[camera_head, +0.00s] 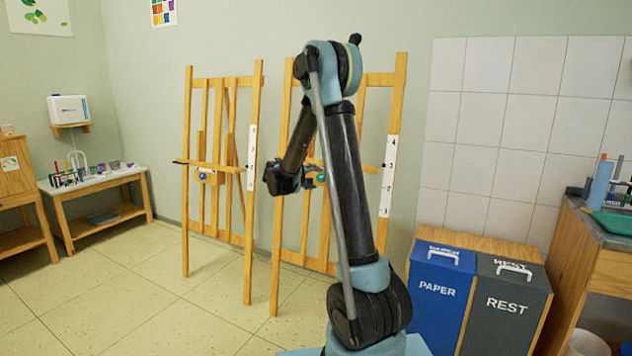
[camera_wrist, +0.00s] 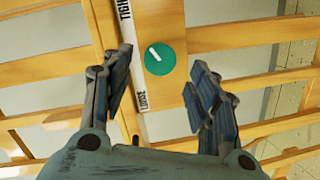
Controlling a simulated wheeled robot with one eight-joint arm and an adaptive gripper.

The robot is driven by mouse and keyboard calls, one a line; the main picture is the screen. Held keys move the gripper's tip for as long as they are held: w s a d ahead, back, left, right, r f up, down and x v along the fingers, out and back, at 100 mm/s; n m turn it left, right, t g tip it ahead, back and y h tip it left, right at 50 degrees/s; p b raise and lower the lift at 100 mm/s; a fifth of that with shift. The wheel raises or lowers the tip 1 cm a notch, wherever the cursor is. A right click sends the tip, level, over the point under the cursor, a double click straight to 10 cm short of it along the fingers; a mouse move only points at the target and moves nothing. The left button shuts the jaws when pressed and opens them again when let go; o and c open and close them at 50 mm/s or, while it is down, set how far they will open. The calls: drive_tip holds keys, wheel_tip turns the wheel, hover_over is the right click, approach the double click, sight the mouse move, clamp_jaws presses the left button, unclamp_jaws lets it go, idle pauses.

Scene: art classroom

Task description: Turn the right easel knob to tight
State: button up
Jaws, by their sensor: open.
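The right easel (camera_head: 397,95) stands behind my arm in the head view. In the wrist view its knob (camera_wrist: 166,62) is a round green disc on a wooden block, with a short white mark slanting to the upper left. A white strip (camera_wrist: 128,35) left of it reads TIGHT at the top and LOOSE lower down. The mark points roughly toward the TIGHT end. My gripper (camera_wrist: 160,74) is open, one finger left and one right of the knob, with visible gaps to it. In the head view my arm largely hides this area.
The left easel (camera_head: 188,110) with a blue knob (camera_head: 203,177) stands to the left. Blue PAPER (camera_head: 438,300) and grey REST (camera_head: 508,303) bins stand to the right. A counter (camera_head: 580,245) is at the far right. The floor at front left is clear.

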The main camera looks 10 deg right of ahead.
drive_tip(key=shift+v, duration=1.9)
drive_tip(key=s+d+f+m+g+y, duration=0.1)
drive_tip(key=s+d+m+g+y, duration=0.3)
drive_tip(key=s, duration=0.8)
drive_tip(key=s+d+n+g, duration=0.1)
drive_tip(key=s+d, duration=0.5)
drive_tip(key=s, duration=0.7)
drive_tip(key=s+a+f+g+y, duration=0.1)
drive_tip(key=s+f, duration=0.3)
drive_tip(key=s, duration=0.4)
drive_tip(key=s+a+f+m+g+y, duration=0.1)
drive_tip(key=s+a+f+y, duration=0.2)
drive_tip(key=s, duration=0.6)
drive_tip(key=s+a+f+m+g+y, duration=0.1)
drive_tip(key=s+a+f+y, duration=0.1)
drive_tip(key=s+f, duration=0.3)
drive_tip(key=s, duration=0.4)
drive_tip(key=shift+s, duration=0.25)
drive_tip(key=shift+w+f, duration=0.15)
drive_tip(key=shift+w, duration=0.3)
